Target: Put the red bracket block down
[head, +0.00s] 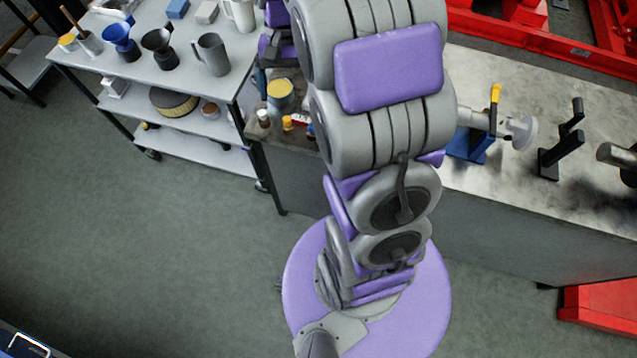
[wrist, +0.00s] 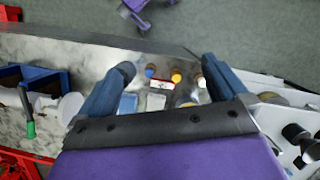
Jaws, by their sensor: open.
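My gripper (wrist: 167,67) shows in the wrist view with its two blue fingers wide apart and nothing held between them. In the head view my arm hides most of it. A small red and white piece (wrist: 162,85) lies on the metal bench between the fingers in the wrist view, apart from both. It also shows in the head view (head: 299,119), beside my arm at the bench's left end. It may be the red bracket block, but it is too small to tell its shape.
Small bottles with an orange cap (wrist: 176,77) and a white cap (wrist: 201,80) stand close by. A yellow-topped can (head: 280,93) stands behind them. A shelf cart (head: 165,60) with cups is at left. A blue holder (head: 468,146) and black stand (head: 560,150) occupy the bench (head: 600,105).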

